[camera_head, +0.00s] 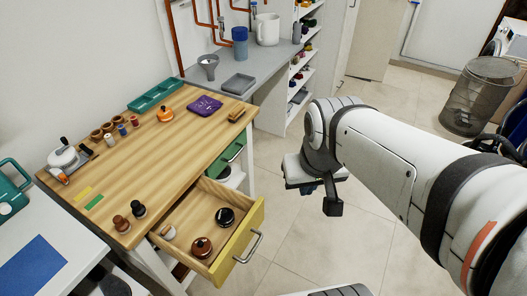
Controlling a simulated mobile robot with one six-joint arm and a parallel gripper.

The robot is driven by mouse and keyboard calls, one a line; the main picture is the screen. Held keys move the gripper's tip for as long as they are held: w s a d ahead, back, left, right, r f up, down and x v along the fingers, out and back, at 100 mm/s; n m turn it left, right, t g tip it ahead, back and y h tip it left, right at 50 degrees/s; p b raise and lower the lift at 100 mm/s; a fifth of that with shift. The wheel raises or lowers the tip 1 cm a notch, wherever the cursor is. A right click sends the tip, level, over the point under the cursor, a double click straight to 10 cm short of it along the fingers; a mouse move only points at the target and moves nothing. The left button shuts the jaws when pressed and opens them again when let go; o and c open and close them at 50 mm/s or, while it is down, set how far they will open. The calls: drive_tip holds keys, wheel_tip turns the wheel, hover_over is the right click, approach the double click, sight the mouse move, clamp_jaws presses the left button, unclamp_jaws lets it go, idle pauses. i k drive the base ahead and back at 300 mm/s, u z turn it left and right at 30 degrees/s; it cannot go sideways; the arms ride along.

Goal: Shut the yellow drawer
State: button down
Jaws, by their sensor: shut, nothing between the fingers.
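The yellow drawer (237,241) stands pulled out from under the wooden table (160,160). Its yellow front faces right and carries a silver bar handle (250,247). Inside lie a brown round item (202,247), a black round item (225,216) and a small white-topped item (168,231). My gripper (333,207) is shut and empty. It hangs in the picture to the right of and above the drawer's handle, apart from it, with the tiled floor behind.
A green drawer (233,152) under the same table also looks partly open. A grey counter (247,72) with a blue cup and white jug stands behind. A wire basket (480,95) stands at the far right. The floor right of the yellow drawer is clear.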

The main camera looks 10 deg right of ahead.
sight(192, 216)
drive_tip(key=z, duration=0.15)
drive_tip(key=k, duration=1.1)
drive_tip(key=u, duration=0.55)
drive_tip(key=i, duration=1)
drive_tip(key=u, duration=0.05)
